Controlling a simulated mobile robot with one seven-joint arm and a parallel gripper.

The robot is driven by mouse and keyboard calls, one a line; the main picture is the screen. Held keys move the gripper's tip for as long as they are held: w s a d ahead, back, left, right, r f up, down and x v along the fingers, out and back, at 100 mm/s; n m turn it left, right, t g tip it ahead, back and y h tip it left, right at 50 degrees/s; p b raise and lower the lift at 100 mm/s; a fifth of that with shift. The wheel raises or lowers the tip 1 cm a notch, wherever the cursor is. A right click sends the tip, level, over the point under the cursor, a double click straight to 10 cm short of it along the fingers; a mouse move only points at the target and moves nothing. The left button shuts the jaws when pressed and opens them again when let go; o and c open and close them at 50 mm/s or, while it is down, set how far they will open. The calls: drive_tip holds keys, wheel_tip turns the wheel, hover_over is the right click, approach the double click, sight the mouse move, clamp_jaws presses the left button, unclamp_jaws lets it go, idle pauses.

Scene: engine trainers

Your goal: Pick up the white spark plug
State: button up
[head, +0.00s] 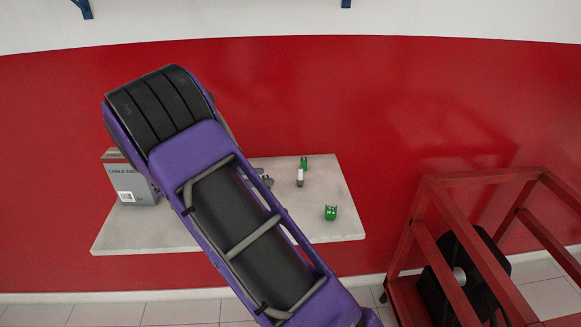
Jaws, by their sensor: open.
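A small upright white piece with a darker lower end, which looks like the white spark plug (300,176), is on the light grey table (335,180), right of my purple arm. It is small in the picture, so its detail is unclear. My arm crosses the middle of the head view and hides much of the table. My gripper does not show in this view.
Green pieces lie just behind the white piece (304,162) and in front of it to the right (331,212). Small grey parts (267,181) lie beside my arm. A grey box (132,184) stands at the left. A red metal frame (415,232) stands right of the table.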

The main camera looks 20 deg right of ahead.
approach(308, 182)
drive_tip(key=d, duration=0.1)
drive_tip(key=d+r, duration=0.1)
drive_tip(key=d, duration=0.1)
drive_tip(key=shift+w+d, duration=0.2)
drive_tip(key=shift+x, duration=3.15)
drive_tip(key=shift+w+r, duration=0.1)
clamp_jaws()
